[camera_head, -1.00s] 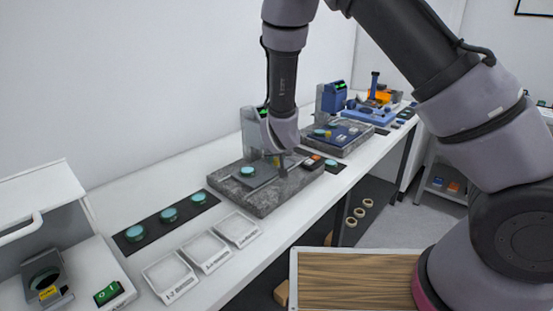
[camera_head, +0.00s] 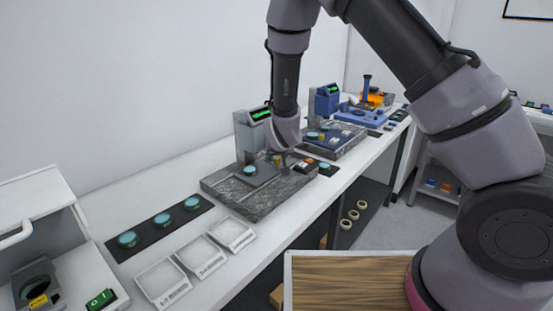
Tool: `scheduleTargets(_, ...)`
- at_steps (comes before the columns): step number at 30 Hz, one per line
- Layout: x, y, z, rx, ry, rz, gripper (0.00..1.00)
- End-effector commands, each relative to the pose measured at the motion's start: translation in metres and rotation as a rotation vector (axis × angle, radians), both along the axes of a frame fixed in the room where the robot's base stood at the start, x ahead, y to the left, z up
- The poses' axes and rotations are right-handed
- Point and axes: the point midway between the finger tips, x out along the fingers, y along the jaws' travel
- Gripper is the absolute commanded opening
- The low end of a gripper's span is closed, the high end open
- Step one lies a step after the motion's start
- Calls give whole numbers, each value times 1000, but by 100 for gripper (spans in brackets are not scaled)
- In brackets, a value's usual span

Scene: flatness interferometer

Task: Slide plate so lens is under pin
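The sliding plate (camera_head: 262,180) is a dark grey slab on a rough grey stone base (camera_head: 252,202). A round teal lens (camera_head: 250,170) sits on the plate's left part. A grey instrument column (camera_head: 247,138) with a green-lit display stands behind the plate. The pin itself cannot be made out; it may be hidden by my arm. My gripper (camera_head: 278,158) points down over the right part of the plate, beside a small yellowish piece and right of the lens. The fingers are small and dark, and their opening is hidden.
Several teal lenses lie on a black strip (camera_head: 160,229) at left, with white labelled trays (camera_head: 197,256) in front. A blue instrument (camera_head: 326,104) stands farther back. A wood-topped surface (camera_head: 345,285) is in front.

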Motion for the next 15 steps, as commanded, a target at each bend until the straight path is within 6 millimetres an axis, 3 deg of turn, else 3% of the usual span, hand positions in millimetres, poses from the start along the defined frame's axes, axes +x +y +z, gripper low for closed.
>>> scheduleTargets(11,-1,0,1,0,1,0,59)
scheduleTargets(15,-11,-1,11,2,-1,0,59)
